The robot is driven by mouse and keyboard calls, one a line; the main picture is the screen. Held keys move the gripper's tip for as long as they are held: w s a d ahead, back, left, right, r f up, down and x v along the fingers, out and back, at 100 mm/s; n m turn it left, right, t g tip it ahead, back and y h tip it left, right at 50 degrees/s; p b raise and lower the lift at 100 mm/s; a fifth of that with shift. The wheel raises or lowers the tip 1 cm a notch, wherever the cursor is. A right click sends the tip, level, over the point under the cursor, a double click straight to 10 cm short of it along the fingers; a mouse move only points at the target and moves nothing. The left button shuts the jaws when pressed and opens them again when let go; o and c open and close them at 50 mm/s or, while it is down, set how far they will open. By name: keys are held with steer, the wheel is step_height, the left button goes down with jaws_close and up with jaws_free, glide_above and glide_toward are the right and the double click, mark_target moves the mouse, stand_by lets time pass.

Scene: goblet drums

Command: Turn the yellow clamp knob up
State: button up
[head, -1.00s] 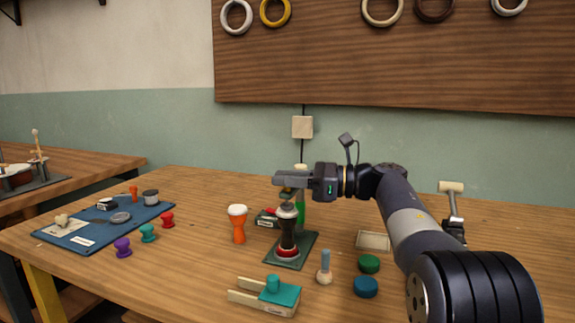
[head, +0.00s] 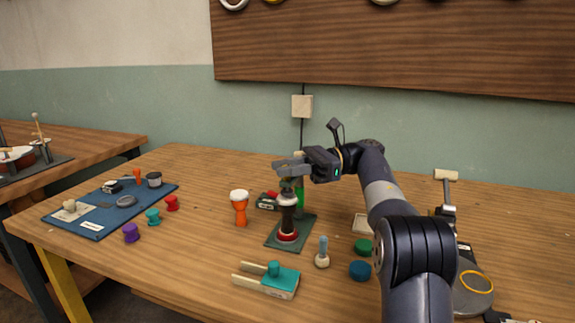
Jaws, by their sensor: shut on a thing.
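A dark goblet drum (head: 287,217) with a pale top and a red lower ring stands upright on a green base plate (head: 303,232). A green post (head: 300,196) rises behind it. My gripper (head: 281,169) is at the top of this stand, just above the drum, reaching in from the right. Its jaws are shut on a small part there, which I take to be the yellow clamp knob. The fingers hide the knob, so its colour and angle cannot be seen.
An orange goblet drum (head: 240,207) stands left of the stand. A teal clamp block (head: 280,278), a blue-topped peg (head: 322,252), and green (head: 363,247) and blue (head: 360,270) discs are in front. A blue mat (head: 100,222) with small parts lies left.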

steer(key=o, duration=1)
step_height(320, 180, up, 10)
steer(key=p, duration=0.4)
